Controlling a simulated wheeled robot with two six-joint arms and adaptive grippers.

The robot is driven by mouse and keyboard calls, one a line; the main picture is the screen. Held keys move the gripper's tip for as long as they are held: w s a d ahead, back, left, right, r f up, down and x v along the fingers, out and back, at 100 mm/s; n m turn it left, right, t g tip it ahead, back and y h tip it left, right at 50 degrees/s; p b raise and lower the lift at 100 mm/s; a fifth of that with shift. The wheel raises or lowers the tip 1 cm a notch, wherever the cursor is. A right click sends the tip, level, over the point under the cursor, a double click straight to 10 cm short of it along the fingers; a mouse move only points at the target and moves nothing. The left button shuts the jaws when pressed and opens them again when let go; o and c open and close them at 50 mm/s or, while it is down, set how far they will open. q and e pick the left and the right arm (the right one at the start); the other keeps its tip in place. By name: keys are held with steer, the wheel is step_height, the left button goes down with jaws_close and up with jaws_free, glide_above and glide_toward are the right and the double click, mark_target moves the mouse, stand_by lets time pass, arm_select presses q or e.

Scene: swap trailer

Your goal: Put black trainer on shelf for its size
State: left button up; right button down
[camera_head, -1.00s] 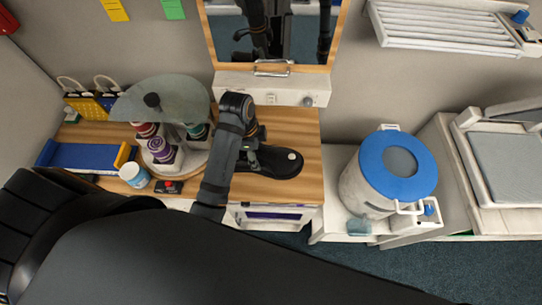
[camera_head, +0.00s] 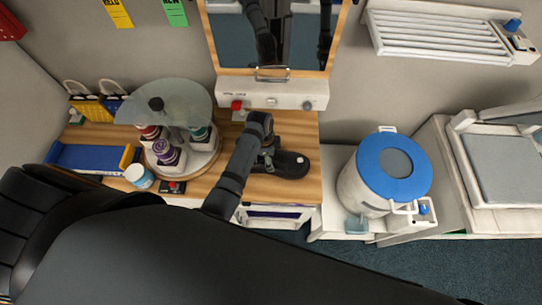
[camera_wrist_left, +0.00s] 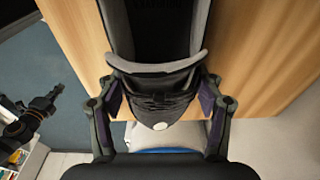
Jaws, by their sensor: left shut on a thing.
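The black trainer (camera_head: 290,162) is at the right part of the wooden counter (camera_head: 235,188), with its far end pointing right in the head view. My left gripper (camera_head: 268,155) is shut on it. In the left wrist view the trainer (camera_wrist_left: 155,85) sits between the two fingers of the left gripper (camera_wrist_left: 162,112), its laces and pale collar rim visible. I cannot tell whether its sole touches the counter. A dark jointed part at the left of the wrist view seems to be my right gripper (camera_wrist_left: 35,115); its jaws are unclear. No shelf size marking is readable.
A white-and-blue tub (camera_head: 143,178) and a blue tray (camera_head: 85,157) are farther left. A mirror (camera_head: 300,40) hangs behind. A blue-lidded bin (camera_head: 365,190) stands right of the counter.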

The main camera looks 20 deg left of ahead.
arm_select(q)
steer(key=o, duration=1.4)
